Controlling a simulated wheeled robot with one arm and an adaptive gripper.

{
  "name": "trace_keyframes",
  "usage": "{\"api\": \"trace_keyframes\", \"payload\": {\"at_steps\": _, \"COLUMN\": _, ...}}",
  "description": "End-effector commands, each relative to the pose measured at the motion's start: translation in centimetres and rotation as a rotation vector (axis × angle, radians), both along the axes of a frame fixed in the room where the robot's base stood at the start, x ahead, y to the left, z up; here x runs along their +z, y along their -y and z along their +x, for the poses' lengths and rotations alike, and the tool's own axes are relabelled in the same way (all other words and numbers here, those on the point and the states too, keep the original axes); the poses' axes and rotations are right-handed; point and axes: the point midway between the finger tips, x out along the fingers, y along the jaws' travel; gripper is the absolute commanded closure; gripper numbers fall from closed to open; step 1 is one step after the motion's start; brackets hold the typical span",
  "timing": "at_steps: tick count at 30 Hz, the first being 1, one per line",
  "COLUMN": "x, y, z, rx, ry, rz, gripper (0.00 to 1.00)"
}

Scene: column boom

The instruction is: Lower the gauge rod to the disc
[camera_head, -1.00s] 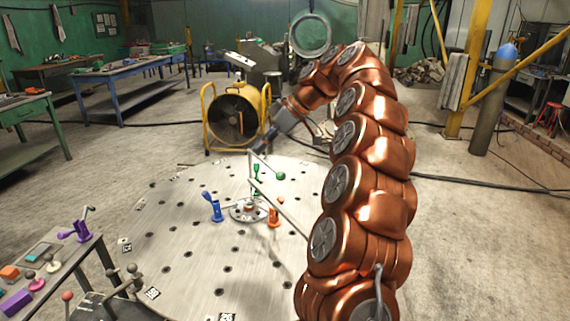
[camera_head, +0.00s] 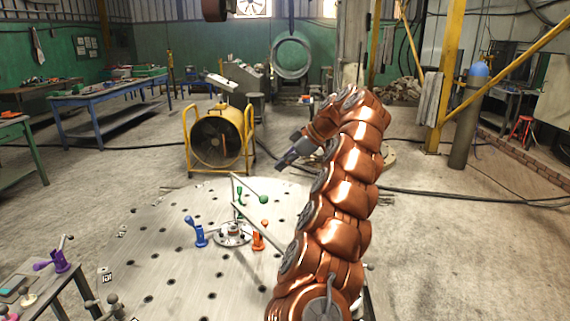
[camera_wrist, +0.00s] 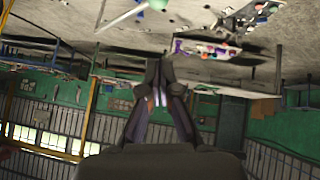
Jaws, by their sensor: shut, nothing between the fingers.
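A large round metal plate (camera_head: 165,270) with several holes lies low in front of me. At its centre is a small flanged hub with a disc (camera_head: 232,235). Blue (camera_head: 200,235), orange (camera_head: 258,238) and green (camera_head: 240,213) clamps stand around the hub. A thin pale rod (camera_head: 248,187) slants above the hub towards a green ball (camera_head: 263,199). A thicker pale bar (camera_head: 262,232) slopes down right behind my arm. I cannot tell which is the gauge rod. My gripper (camera_head: 281,165) is above and right of the ball, shut and empty; its fingers show in the wrist view (camera_wrist: 160,62).
A side table (camera_head: 70,290) with a purple clamp (camera_head: 55,261) stands at the left front. A yellow fan (camera_head: 219,138) and a blue bench (camera_head: 115,92) stand behind the plate. A gas cylinder (camera_head: 470,115) and yellow post (camera_head: 444,80) are at right. The right floor is mostly clear.

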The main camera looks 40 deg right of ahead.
Motion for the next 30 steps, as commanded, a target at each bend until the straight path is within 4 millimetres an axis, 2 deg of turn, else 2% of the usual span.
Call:
{"api": "trace_keyframes", "payload": {"at_steps": 11, "x": -2.4, "y": -1.7, "z": 2.0, "rx": 0.002, "ry": 0.002, "rz": 0.003, "gripper": 1.0}}
{"api": "trace_keyframes", "payload": {"at_steps": 22, "x": -5.7, "y": -3.5, "z": 4.3, "rx": 0.002, "ry": -0.001, "rz": 0.002, "gripper": 1.0}}
{"api": "trace_keyframes", "payload": {"at_steps": 30, "x": -8.7, "y": -2.6, "z": 4.5, "rx": -0.003, "ry": 0.0, "rz": 0.0, "gripper": 1.0}}
